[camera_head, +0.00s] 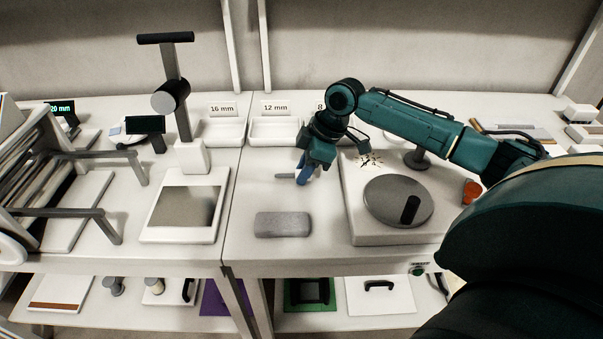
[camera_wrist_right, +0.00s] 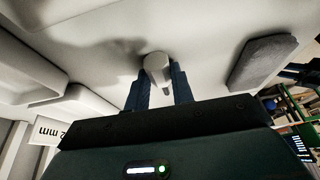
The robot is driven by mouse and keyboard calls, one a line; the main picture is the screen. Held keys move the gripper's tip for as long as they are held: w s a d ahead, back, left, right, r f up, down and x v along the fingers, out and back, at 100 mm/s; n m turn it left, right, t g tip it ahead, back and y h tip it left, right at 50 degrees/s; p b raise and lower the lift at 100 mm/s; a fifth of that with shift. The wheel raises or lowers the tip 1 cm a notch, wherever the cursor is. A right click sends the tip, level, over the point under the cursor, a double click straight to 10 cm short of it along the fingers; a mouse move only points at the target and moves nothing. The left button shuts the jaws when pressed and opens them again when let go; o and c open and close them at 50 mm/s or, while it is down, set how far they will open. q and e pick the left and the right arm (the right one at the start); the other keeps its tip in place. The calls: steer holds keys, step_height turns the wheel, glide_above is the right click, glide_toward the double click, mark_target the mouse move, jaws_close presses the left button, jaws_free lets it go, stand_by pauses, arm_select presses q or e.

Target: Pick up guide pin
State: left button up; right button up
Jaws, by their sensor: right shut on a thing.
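The guide pin (camera_head: 284,176) is a short grey cylinder above the bench top at the middle of the head view. My right gripper (camera_head: 304,174), with blue fingers, is shut on it, and the pin sticks out to the left of the fingers. In the right wrist view the pin (camera_wrist_right: 157,67) sits between the two blue fingers, its rounded end showing, with a shadow on the white surface. I cannot tell whether the pin still touches the bench. The gripper hides part of the pin. My left gripper is not in view.
A grey block (camera_head: 283,224) lies in front of the gripper. A white machine with a round grey disc (camera_head: 377,219) stands to the right. White trays labelled 16 mm (camera_head: 221,131) and 12 mm (camera_head: 276,133) are behind. A press (camera_head: 188,207) stands left. Bench around the pin is clear.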

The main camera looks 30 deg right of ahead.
step_height(320, 180, up, 10)
stand_by(0.5)
steer(key=o, duration=0.4)
steer(key=c, duration=0.4)
